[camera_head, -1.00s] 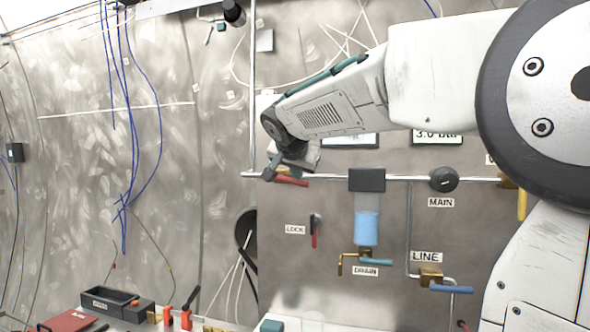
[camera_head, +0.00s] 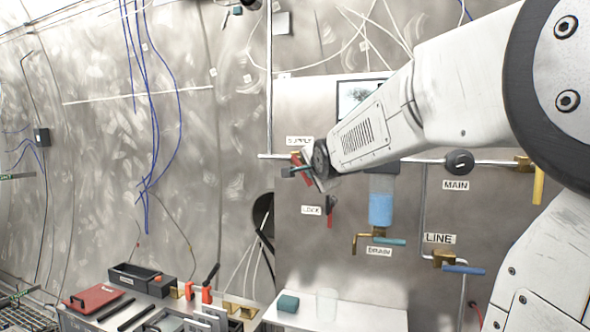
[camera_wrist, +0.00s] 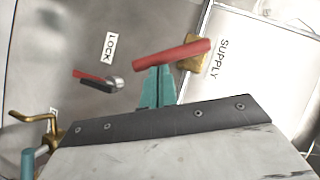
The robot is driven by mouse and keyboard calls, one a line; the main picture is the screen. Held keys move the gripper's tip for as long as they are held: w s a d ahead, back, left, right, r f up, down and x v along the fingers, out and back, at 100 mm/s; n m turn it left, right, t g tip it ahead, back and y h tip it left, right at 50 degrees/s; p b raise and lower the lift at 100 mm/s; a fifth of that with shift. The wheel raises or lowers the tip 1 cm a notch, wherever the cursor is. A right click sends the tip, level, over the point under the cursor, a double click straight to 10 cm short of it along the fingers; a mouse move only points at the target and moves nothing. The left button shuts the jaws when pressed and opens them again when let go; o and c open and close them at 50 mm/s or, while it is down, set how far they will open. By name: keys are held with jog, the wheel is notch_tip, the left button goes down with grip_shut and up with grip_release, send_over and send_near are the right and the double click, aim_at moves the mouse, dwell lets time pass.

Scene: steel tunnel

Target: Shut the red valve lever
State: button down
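The red valve lever (camera_head: 303,167) sits on a brass valve under the SUPPLY label (camera_head: 299,141). It slants steeply down to the right from the pipe, partly hidden by my gripper. In the wrist view the lever (camera_wrist: 172,54) crosses just beyond the teal fingertips of my gripper (camera_wrist: 158,80), with the brass valve body (camera_wrist: 197,62) at its right end. The fingers are close together with nothing visible between them. They are at the lever, but I cannot tell whether they touch it. In the head view my gripper (camera_head: 291,172) is beside the lever.
The LOCK switch (camera_head: 331,212) with a small red handle is just below. The DRAIN valve (camera_head: 385,240), LINE valve (camera_head: 450,260) and MAIN knob (camera_head: 460,162) are to the right. A bench with a black tray (camera_head: 135,278) and a red case (camera_head: 92,298) stands below left.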

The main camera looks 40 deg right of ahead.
jog(key=shift+w+a+f+m+t, duration=0.3)
jog(key=shift+f+m+t, duration=0.2)
jog(key=shift+m+t, duration=0.25)
jog(key=shift+w+a+f+m+t, duration=0.15)
jog(key=shift+w+f+m+t, duration=0.2)
jog(key=shift+f+m+t, duration=0.35)
jog(key=shift+w+a+m, duration=0.15)
jog(key=shift+w+m, duration=0.1)
jog(key=shift+w, duration=0.1)
